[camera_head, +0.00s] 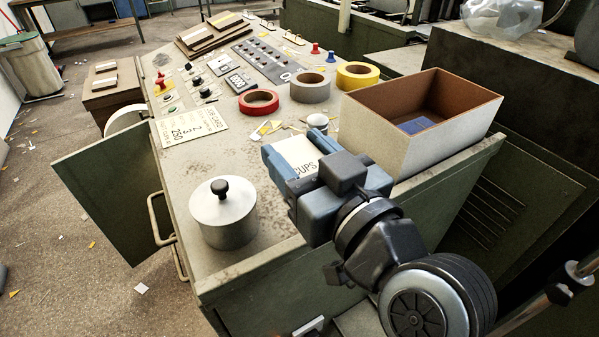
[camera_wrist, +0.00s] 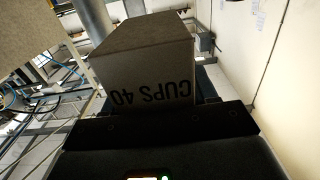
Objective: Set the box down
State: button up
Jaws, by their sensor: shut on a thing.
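A small box marked "CUPS 40" (camera_wrist: 150,68) fills the middle of the wrist view, its lettering upside down there. In the head view its pale face (camera_head: 298,155) shows between the blue fingers of my gripper (camera_head: 292,147). My gripper is shut on the box, over the front right part of the grey console top (camera_head: 190,160). My gripper hides the box's lower side, so I cannot tell whether it touches the console.
A large open box (camera_head: 405,135) with a blue item inside stands to the right of my gripper. A lidded metal pot (camera_head: 223,218) stands at front left. Red (camera_head: 258,102), grey (camera_head: 310,87) and yellow (camera_head: 357,75) tape rolls lie behind. Bare console top lies left of my gripper.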

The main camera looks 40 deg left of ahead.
jog(key=shift+w+a+f, duration=0.45)
jog(key=shift+w+a, duration=0.15)
jog(key=shift+w, duration=0.05)
jog(key=shift+w+f, duration=0.1)
jog(key=shift+f, duration=2)
jog(key=shift+f+b, duration=0.5)
jog(key=shift+b, duration=0.05)
jog(key=o, duration=0.8)
jog(key=shift+r, duration=0.1)
